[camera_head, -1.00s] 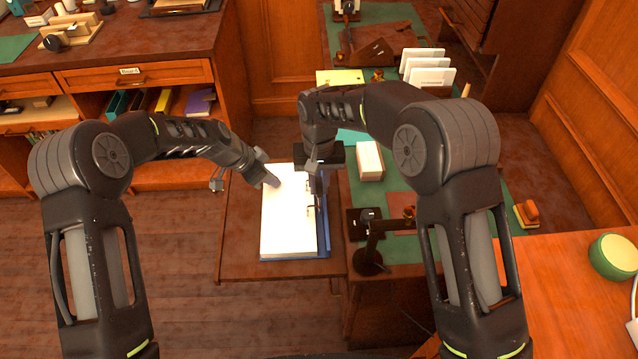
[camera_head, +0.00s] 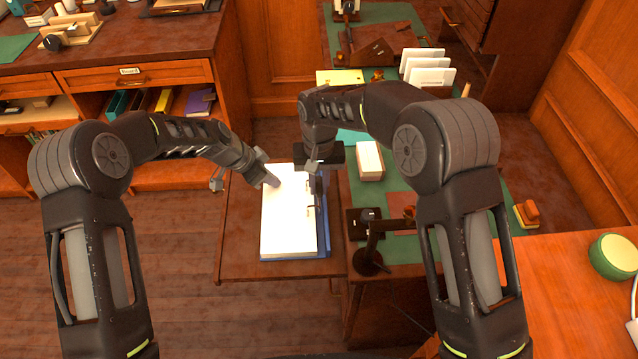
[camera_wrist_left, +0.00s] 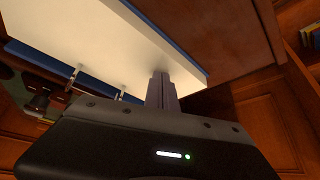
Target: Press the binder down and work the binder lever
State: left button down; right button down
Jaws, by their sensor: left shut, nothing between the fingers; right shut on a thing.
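The binder (camera_head: 287,228) lies open on a pull-out wooden board, with a white page stack and a blue cover edge at its right. Its ring posts show along the right side of the pages and in the left wrist view (camera_wrist_left: 76,70). My left gripper (camera_head: 272,181) is shut and empty, its fingertips at the left part of the pages; they also show against the white pages in the left wrist view (camera_wrist_left: 162,88). My right gripper (camera_head: 317,186) is shut on the binder lever at the binder's upper right; the lever is mostly hidden by the gripper.
The pull-out board (camera_head: 240,232) is bare left of the binder. A white letter rack (camera_head: 428,72) stands farther back.

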aim_at(341, 200)
jog(key=shift+d+f, duration=0.1)
jog(key=shift+d, duration=0.15)
jog(key=d+y, duration=0.2)
jog(key=y, duration=0.1)
jog(key=shift+f, duration=0.2)
jog(key=shift+d+f+y, duration=0.3)
jog(key=shift+d+y, duration=0.2)
jog(key=shift+y, duration=0.6)
jog(key=y, duration=0.1)
jog(key=d+y, duration=0.1)
jog(key=shift+s+d+f+y, duration=0.1)
jog(key=shift+f+y, duration=0.2)
jog(key=shift+f, duration=0.1)
jog(key=shift+d+f+y, duration=0.25)
jog(key=shift+f+y, duration=0.05)
jog(key=shift+y, duration=0.5)
jog(key=shift+d+f+y, duration=0.2)
jog(key=shift+f+y, duration=0.1)
jog(key=shift+y, duration=0.5)
jog(key=c, duration=1.4)
grip_release()
jog(key=shift+o, duration=0.2)
jog(key=shift+r, duration=0.15)
